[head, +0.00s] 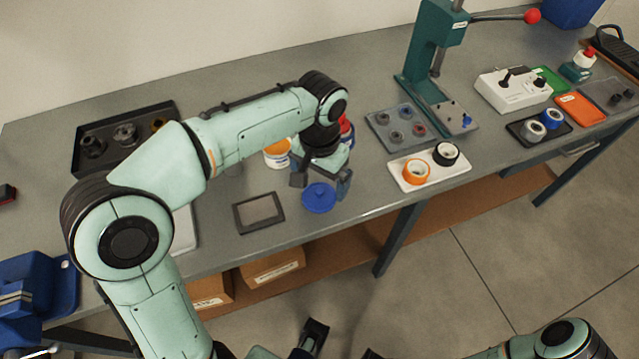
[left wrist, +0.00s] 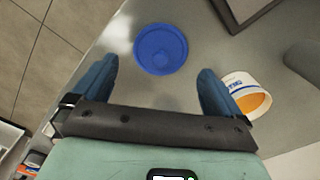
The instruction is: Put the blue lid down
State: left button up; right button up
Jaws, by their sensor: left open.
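The round blue lid (head: 319,197) lies flat on the grey workbench near its front edge in the head view. It also shows in the left wrist view (left wrist: 161,49), ahead of the fingers, with a small raised disc in its middle. My left gripper (head: 322,184) is open above and just behind the lid. In the left wrist view its two blue fingertips (left wrist: 158,80) are wide apart with nothing between them, and they do not touch the lid. My right arm shows at the bottom of the head view, but I cannot make out the state of its gripper.
A white and orange tub (head: 277,156) stands behind my left gripper. A dark square frame (head: 258,212) lies left of the lid. A white tray (head: 430,171) with tape rolls and a green press (head: 425,55) stand to the right. Bare bench lies right of the lid.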

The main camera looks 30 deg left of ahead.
aim_at(320, 189)
pick_arm(q)
notch_tip(320, 189, up, 8)
jog(key=p, duration=0.1)
jog(key=shift+p, duration=0.35)
